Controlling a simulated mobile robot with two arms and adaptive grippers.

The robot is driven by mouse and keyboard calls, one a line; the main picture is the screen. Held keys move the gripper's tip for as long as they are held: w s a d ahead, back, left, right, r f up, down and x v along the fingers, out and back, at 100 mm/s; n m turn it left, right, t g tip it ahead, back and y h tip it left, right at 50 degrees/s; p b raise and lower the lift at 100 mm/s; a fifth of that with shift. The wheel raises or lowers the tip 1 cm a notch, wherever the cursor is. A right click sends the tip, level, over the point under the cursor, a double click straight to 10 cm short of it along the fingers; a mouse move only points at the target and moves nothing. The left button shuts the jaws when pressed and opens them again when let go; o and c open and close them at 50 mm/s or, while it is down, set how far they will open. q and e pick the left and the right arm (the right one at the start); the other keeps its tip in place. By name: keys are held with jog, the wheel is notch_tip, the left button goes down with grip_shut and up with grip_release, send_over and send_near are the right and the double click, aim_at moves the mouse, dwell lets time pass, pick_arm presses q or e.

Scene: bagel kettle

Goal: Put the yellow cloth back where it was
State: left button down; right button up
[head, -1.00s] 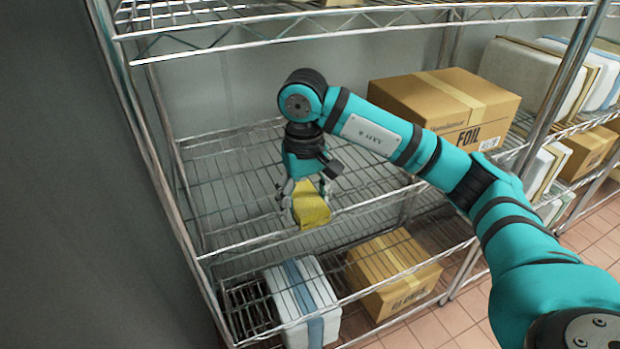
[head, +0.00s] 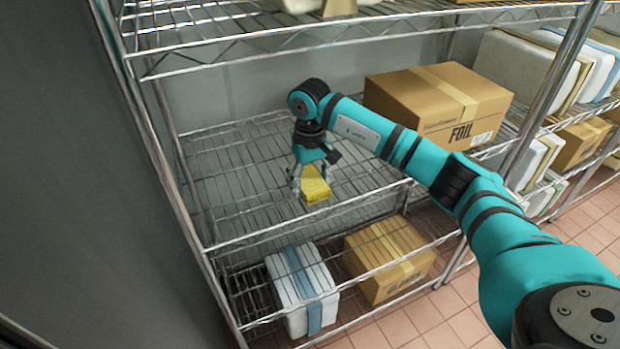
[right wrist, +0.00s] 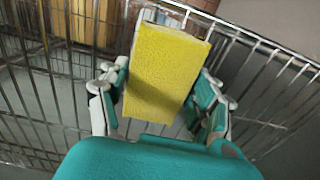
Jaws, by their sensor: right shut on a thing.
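The yellow cloth (head: 315,187) looks like a thick sponge-like block. It is between the fingers of my right gripper (head: 311,178), over the front part of the middle wire shelf (head: 240,205). In the right wrist view the yellow cloth (right wrist: 168,72) fills the space between the two fingers of the right gripper (right wrist: 160,100), which are shut on it. The gripper points down. I cannot tell whether the cloth touches the wire. My left gripper is not in view.
A cardboard foil box (head: 440,105) stands on the same shelf to the right of my arm. Below are a white and blue bundle (head: 300,290) and another cardboard box (head: 388,258). An upper wire shelf (head: 350,38) hangs above. The shelf's left part is bare.

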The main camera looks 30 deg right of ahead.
aim_at(310, 180)
jog(key=shift+f, duration=0.2)
jog(key=o, duration=1)
jog(key=shift+o, duration=0.2)
jog(key=shift+r, duration=0.1)
jog(key=shift+r, duration=0.25)
notch_tip(310, 180, up, 6)
jog(key=shift+r+b, duration=0.1)
jog(key=shift+b, duration=1.05)
jog(key=shift+r, duration=0.55)
